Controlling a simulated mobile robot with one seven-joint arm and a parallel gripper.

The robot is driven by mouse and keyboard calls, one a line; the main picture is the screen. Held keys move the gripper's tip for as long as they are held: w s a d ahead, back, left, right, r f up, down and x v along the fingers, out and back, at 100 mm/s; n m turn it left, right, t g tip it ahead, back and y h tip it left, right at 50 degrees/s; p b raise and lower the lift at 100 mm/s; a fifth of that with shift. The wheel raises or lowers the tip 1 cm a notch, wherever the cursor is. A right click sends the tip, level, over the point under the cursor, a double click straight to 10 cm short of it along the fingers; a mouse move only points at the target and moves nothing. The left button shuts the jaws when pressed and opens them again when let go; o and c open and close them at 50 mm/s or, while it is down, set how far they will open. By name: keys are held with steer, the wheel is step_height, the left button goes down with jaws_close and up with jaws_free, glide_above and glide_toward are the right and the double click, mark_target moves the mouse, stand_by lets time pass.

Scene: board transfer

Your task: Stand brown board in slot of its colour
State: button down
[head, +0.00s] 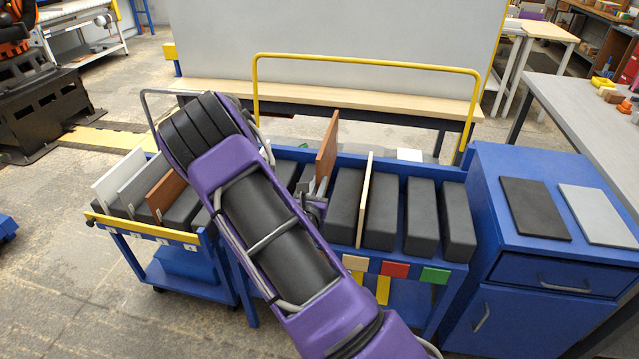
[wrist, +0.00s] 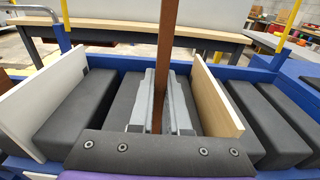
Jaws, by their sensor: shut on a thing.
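The brown board (head: 327,152) stands upright above the rack in the head view, and it also shows in the wrist view (wrist: 167,50). My gripper (wrist: 160,105) is shut on it, with a grey finger on each side. The board and fingers are over the gap between two dark blocks, left of a standing beige board (head: 364,200). The board's lower edge is hidden by the fingers, so I cannot tell whether it is in a slot. The colour tag below it is hidden by my arm. A second brown board (head: 167,193) stands in the left cart.
The blue rack (head: 400,162) holds dark blocks, with beige (head: 355,263), red (head: 395,270) and green (head: 435,275) tags in front. A white board (wrist: 25,105) stands left of my gripper. A blue cabinet (head: 545,180) at right carries two flat boards. A yellow rail rises behind.

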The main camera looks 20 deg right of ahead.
steer(key=shift+f+b, duration=4.5)
steer(key=shift+f, duration=2.1)
steer(key=shift+s+f, duration=0.15)
steer(key=shift+f, duration=0.1)
steer(key=c, duration=1)
jaws_free()
steer(key=shift+a+f, duration=0.1)
steer(key=shift+f, duration=0.05)
steer(key=shift+o, duration=1)
steer(key=shift+s, duration=0.1)
steer(key=shift+s+a, duration=0.15)
steer(key=r+v, duration=0.1)
steer(key=v, duration=1.5)
steer(key=shift+s+p, duration=0.25)
steer(key=shift+p, duration=0.15)
steer(key=shift+a, duration=0.15)
